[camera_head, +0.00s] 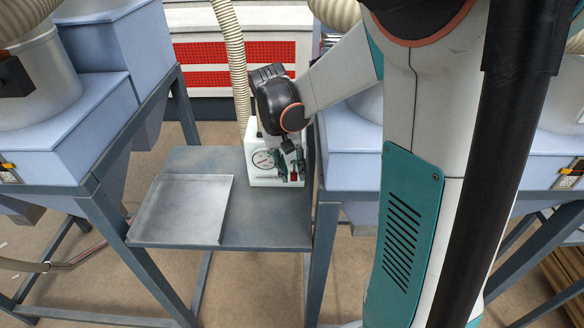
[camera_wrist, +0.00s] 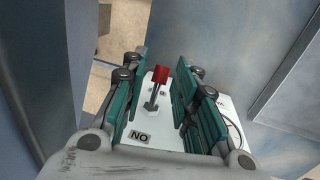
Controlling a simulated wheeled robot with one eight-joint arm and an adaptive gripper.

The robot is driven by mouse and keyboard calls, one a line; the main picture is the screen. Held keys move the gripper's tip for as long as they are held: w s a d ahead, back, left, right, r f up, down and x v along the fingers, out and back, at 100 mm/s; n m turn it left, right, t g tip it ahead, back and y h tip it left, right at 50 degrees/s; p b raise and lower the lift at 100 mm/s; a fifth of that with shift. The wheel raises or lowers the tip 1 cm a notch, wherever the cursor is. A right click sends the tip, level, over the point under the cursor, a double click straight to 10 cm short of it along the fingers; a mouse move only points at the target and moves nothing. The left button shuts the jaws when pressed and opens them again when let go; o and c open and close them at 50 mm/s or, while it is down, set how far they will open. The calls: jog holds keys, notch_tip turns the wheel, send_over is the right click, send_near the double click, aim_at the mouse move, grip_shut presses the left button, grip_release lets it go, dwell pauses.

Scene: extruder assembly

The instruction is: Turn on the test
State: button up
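A white box (camera_head: 258,176) with a round gauge (camera_head: 264,160) stands at the back right of a grey metal table. In the wrist view, the box's white face (camera_wrist: 150,128) carries a lever with a red tip (camera_wrist: 160,75) on a grey stem. The red tip points away from that label in the picture. My gripper (camera_wrist: 161,58) is open, with one teal finger on each side of the lever and gaps between. In the head view, my gripper (camera_head: 291,163) is at the box's front right and partly hides it.
A shallow grey tray (camera_head: 183,208) lies on the left of the grey table (camera_head: 262,225). Blue machine frames (camera_head: 90,190) stand close on both sides. A ribbed hose (camera_head: 233,50) hangs behind the box. The table's front right is clear.

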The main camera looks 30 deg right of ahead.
dwell(0.3)
notch_tip(320, 180, up, 12)
jog(key=w+a, duration=0.1)
jog(key=a, duration=0.1)
jog(key=shift+w, duration=0.15)
jog(key=shift+f, duration=0.15)
